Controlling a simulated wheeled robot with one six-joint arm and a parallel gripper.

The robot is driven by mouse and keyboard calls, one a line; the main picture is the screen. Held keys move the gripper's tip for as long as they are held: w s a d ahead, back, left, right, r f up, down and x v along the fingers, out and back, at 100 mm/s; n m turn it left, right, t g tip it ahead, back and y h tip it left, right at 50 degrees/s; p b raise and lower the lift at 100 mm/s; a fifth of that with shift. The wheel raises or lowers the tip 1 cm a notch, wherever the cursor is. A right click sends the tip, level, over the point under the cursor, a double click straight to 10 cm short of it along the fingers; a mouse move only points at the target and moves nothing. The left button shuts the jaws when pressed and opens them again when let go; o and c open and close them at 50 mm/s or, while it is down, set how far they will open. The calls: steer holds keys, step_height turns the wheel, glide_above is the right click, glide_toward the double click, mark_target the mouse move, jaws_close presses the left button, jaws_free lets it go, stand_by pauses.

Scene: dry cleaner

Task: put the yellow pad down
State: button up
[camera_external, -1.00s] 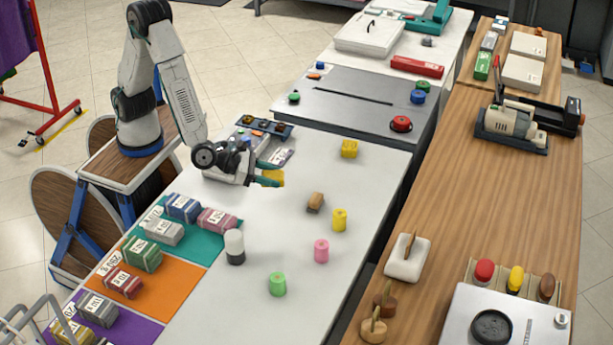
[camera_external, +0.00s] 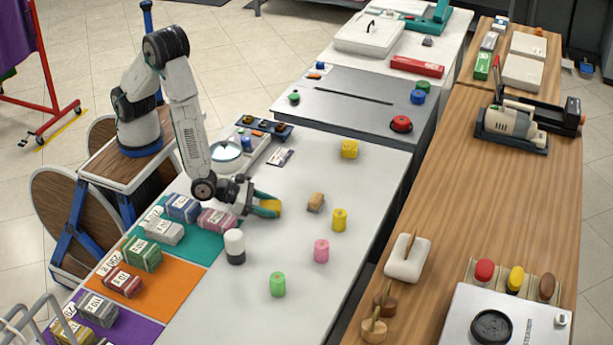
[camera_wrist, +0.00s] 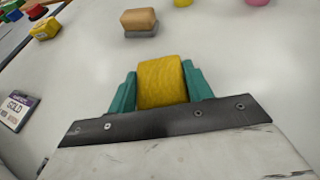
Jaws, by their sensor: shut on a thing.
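The yellow pad (camera_wrist: 162,82) is between the two teal fingers of my gripper (camera_wrist: 160,90) in the wrist view. In the external view my gripper (camera_external: 267,207) is shut on the yellow pad (camera_external: 272,205), low over the white table (camera_external: 300,260). I cannot tell whether the pad touches the table. My gripper is between the black and white bottle and the tan block.
A tan block (camera_external: 316,202), a yellow spool (camera_external: 339,219), a pink spool (camera_external: 321,250) and a green spool (camera_external: 277,284) stand to the right and front. A black and white bottle (camera_external: 235,246) stands close by. A yellow block (camera_external: 349,149) is farther back.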

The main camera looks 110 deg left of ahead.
steer(key=shift+f, duration=0.2)
steer(key=o, duration=0.9)
steer(key=shift+o, duration=0.2)
steer(key=shift+r, duration=0.15)
